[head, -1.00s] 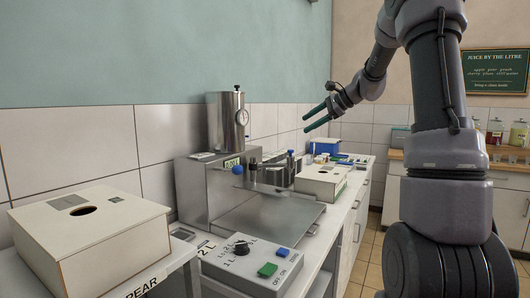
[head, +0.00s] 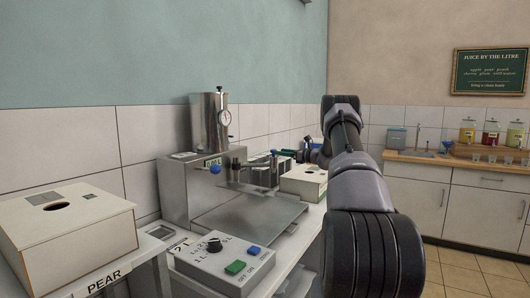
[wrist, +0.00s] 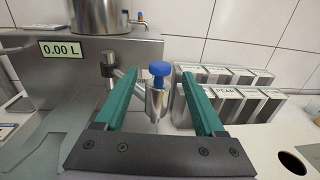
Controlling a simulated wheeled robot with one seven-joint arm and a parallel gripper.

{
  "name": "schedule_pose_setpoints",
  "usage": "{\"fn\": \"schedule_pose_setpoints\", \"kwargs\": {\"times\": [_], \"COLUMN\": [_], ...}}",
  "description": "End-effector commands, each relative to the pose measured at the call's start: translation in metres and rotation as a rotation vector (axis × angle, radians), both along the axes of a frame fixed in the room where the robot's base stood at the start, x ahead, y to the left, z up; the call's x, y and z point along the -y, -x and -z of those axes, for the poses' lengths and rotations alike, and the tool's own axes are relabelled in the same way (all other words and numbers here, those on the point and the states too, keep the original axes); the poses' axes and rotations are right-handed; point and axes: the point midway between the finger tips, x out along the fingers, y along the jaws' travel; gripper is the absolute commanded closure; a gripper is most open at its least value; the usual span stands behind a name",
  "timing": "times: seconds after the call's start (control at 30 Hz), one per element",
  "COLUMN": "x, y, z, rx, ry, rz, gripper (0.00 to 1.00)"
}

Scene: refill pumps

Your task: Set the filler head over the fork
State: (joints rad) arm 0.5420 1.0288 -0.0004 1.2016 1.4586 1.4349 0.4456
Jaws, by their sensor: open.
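The filler head (wrist: 157,100), a metal cylinder with a blue knob on top, stands upright in the wrist view. My gripper (wrist: 158,74) is open, its two green fingers on either side of the filler head in the picture, with gaps showing on both sides. A dark-capped post (wrist: 108,64) with a slanting metal arm stands left of it, by the steel machine (wrist: 75,85) with the 0.00 L display. In the head view my gripper (head: 285,153) is small beside the machine (head: 180,190), and the filler head's blue top (head: 274,152) shows near the fingers.
Several metal-sided containers (wrist: 228,105), one labelled PEAR, stand close right of the filler head. A white box with a round hole (wrist: 292,160) is at lower right. In the head view, a control box (head: 225,262) and a PEAR box (head: 70,235) stand in front.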

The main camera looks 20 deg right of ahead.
Motion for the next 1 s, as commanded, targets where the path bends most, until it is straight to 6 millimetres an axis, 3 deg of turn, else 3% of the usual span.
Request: {"fn": "schedule_pose_setpoints", "kwargs": {"times": [0.4,0.87,1.0], "x": [-0.040,-0.047,-0.047], "y": [-0.062,-0.073,-0.073], "z": [0.000,0.000,0.000], "rx": [0.000,-0.001,-0.001], "ry": [0.004,0.002,0.003], "rz": [-0.003,-0.001,-0.001], "gripper": [0.29,0.29,0.82]}}
